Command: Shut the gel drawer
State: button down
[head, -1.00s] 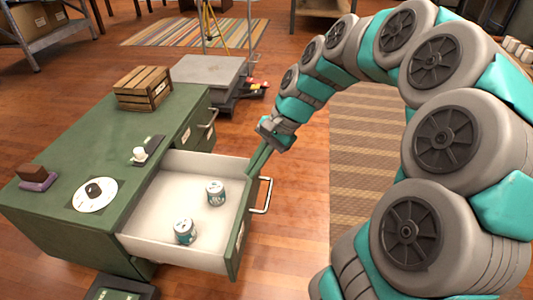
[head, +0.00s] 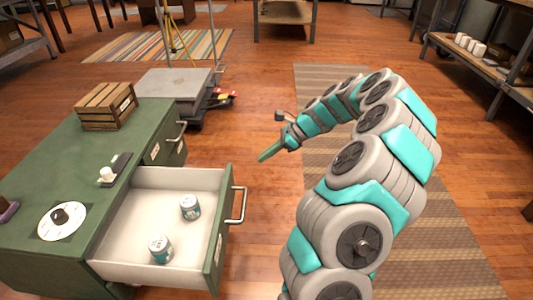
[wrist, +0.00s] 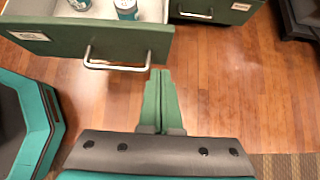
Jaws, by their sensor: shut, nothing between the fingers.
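The gel drawer (head: 226,232) stands pulled out of the green cabinet (head: 120,130), with its front facing right and a metal bar handle (head: 237,205). Two teal-and-white cans (head: 190,207) (head: 160,248) stand upright inside it. My gripper (head: 268,153) is in front of the drawer, to the right of its handle and apart from it. In the wrist view the green fingers (wrist: 160,95) are together and empty, just below the handle (wrist: 117,66) in the picture and over bare floor.
A shut drawer with its own handle (head: 181,134) is farther back. On the cabinet top are a wooden crate (head: 106,106) and a white disc (head: 62,220). A grey platform (head: 175,88) stands behind. Wooden floor is clear right of the drawer.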

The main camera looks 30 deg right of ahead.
aim_at(231, 168)
jog(key=w+a+f, duration=0.1)
jog(key=a, duration=0.1)
jog(key=w+a+f, duration=0.1)
jog(key=a+f, duration=0.1)
jog(key=w+a+f+b, duration=0.1)
jog(key=a, duration=0.1)
jog(key=shift+w+a+f, duration=0.15)
jog(key=shift+w+a, duration=0.05)
jog(key=shift+w, duration=0.05)
jog(key=shift+w+a, duration=0.3)
jog(key=shift+a, duration=0.15)
jog(key=shift+w+a+p, duration=0.2)
jog(key=shift+a+p, duration=0.15)
jog(key=shift+a, duration=0.1)
jog(key=w+a+p, duration=0.4)
jog(key=w+a, duration=0.2)
jog(key=a, duration=0.5)
jog(key=w+a+p, duration=0.5)
jog(key=w+a, duration=0.2)
jog(key=a, duration=0.5)
jog(key=shift+w+a, duration=0.15)
jog(key=shift+w, duration=0.1)
